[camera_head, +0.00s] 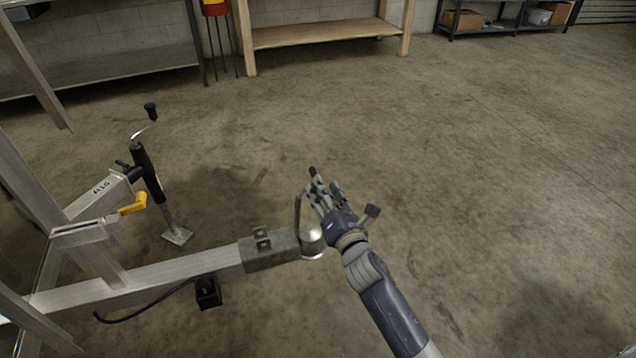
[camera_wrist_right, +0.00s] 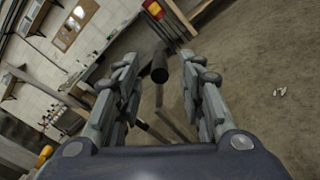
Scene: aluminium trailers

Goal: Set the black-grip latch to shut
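The black-grip latch is a thin lever standing up from the silver coupler head (camera_head: 312,238) at the end of the trailer tongue. Its black grip (camera_head: 312,171) tops the upright lever, and the grip (camera_wrist_right: 160,67) also shows in the wrist view. My right gripper (camera_head: 322,187) is just right of the lever in the head view, its fingertips close to the grip. In the wrist view its two fingers are spread apart, with the grip in the gap and no clear contact. My left gripper is out of view.
The aluminium trailer tongue (camera_head: 165,272) runs left from the coupler. A jack (camera_head: 148,170) with a crank and a yellow lever (camera_head: 133,204) stand on the left. A black connector box (camera_head: 208,291) is below the tongue. The floor to the right is clear.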

